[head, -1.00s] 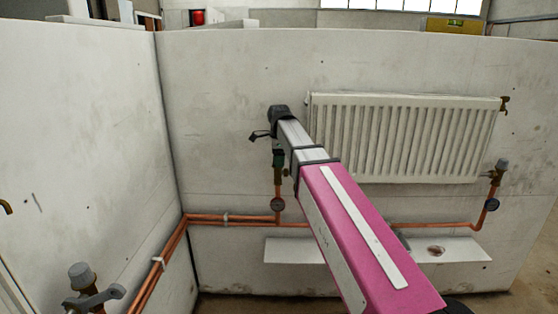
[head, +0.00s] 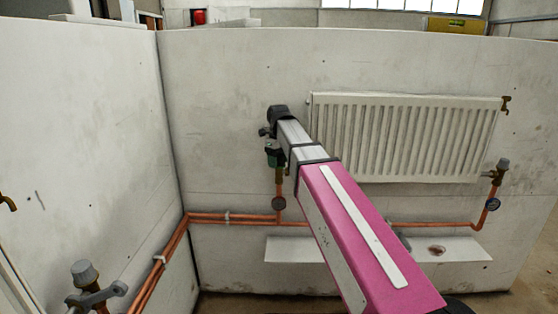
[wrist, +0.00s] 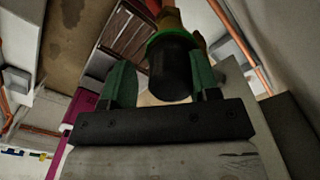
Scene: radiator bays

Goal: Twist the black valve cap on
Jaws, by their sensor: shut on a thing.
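The black valve cap (wrist: 170,72) is between the green-padded fingers of my gripper (wrist: 162,82) in the wrist view, and my gripper is shut on it. Just beyond the cap is a green ring (wrist: 172,38) with brass valve parts (wrist: 168,18) behind it. The cap lines up with the ring, but I cannot tell how tightly it sits. In the head view my gripper (head: 271,146) is at the valve left of the radiator, above a copper pipe. My wrist hides most of the valve there.
A white radiator (head: 405,137) hangs on the wall just right of my arm. Copper pipes (head: 250,219) run along the wall below. A grey-capped valve (head: 502,165) stands at the right, another (head: 84,273) at lower left. A round gauge (head: 279,204) sits below my gripper.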

